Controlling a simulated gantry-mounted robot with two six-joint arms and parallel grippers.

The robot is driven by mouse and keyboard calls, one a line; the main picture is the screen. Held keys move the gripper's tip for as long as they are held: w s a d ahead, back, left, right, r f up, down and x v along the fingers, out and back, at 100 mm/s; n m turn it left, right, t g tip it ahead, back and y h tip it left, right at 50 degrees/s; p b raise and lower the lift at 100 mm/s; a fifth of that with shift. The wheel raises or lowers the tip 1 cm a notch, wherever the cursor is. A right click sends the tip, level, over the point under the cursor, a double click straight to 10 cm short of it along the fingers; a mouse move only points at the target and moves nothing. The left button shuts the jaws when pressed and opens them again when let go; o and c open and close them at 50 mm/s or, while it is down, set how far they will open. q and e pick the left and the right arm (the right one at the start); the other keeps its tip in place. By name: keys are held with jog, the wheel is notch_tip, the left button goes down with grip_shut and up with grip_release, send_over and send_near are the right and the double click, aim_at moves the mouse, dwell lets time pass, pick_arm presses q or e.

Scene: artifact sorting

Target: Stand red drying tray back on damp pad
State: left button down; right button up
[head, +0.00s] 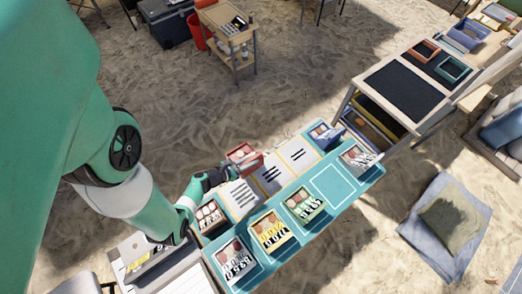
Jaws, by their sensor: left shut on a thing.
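A small red tray (250,166) with pale and reddish pieces in it is at the far long edge of the teal sorting table, near its middle. My left gripper (228,173) is shut on the near left side of this tray. Whether the tray is raised or touches the table is hard to tell. A black pad (400,92) lies bare on the wooden table at the right. Which surface is the damp pad is not clear. My right gripper is out of view.
The teal table (374,174) holds several sorting trays, including a yellow one (270,232), a green one (305,203) and a blue one (328,137), plus white marked cards (297,154). An outlined area (332,184) is empty. The wooden table also carries an orange-red frame tray (424,51) and a teal one (453,69).

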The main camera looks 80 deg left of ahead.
pick_arm(q)
jog(key=shift+s+r, duration=0.1)
jog(key=shift+s, duration=0.2)
jog(key=shift+w, duration=0.1)
jog(key=w+d+r+m+t+h+p, duration=0.2)
jog(key=w+d+r+m+h+p, duration=0.1)
jog(key=w+d+r+m+h, duration=0.65)
jog(key=w+d+r+m+g+h, duration=0.1)
jog(key=w+d+r+h, duration=0.1)
jog(key=d+r, duration=0.3)
jog(key=w+d+r+m+h, duration=0.1)
jog(key=w+d+r, duration=0.3)
jog(key=r, duration=0.4)
jog(key=shift+w+d+g+h+p, duration=0.35)
jog(key=shift+d+h, duration=0.2)
jog(key=shift+d, duration=0.25)
jog(key=shift+s+m, duration=0.15)
jog(key=shift+m, duration=0.1)
